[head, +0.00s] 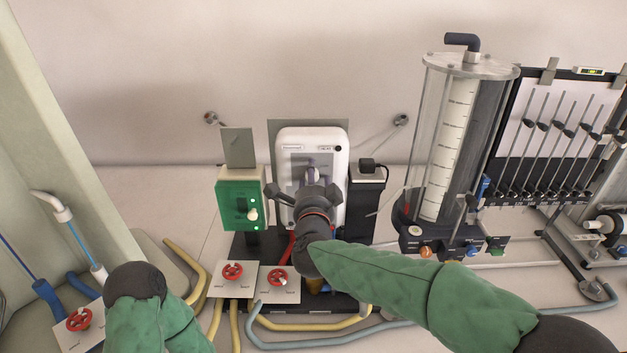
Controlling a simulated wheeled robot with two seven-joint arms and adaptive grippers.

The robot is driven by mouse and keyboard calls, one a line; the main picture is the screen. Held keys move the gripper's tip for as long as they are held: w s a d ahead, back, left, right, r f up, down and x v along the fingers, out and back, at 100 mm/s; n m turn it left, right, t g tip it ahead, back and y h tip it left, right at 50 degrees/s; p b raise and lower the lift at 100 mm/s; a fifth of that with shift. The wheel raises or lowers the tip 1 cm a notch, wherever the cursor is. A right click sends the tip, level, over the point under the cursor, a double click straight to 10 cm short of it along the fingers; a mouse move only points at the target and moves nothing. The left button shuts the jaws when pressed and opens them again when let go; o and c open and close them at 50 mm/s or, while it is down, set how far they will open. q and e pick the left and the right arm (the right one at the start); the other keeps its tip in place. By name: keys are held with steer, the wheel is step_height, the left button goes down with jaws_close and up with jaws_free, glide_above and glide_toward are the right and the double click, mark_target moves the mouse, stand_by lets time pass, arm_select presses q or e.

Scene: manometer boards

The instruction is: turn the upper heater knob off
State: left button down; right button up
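A green control box (238,205) stands left of the middle. It carries a dark knob or switch (241,204), a cream knob (252,214) below it and small lit green lamps. Its labels are too small to read. A white upright unit (337,150) stands to its right, with a grey panel and a pale knob-like part (312,176). I cannot tell which is the upper heater knob. My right gripper (306,187) is open in front of the white unit, its fingers spread either side of the panel's lower part; contact cannot be told. My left gripper's fingers are not visible.
Red valve wheels (232,271) (277,277) on white plates sit low in front. A clear cylinder tank (447,140) and a manometer board (550,135) stand right. Yellow hoses (182,256) and a blue-grey hose (300,343) cross the floor.

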jaws_close()
stand_by(0.3)
steer(key=shift+r+n+p, duration=0.1)
steer(key=shift+n+p, duration=0.6)
steer(key=shift+n, duration=0.1)
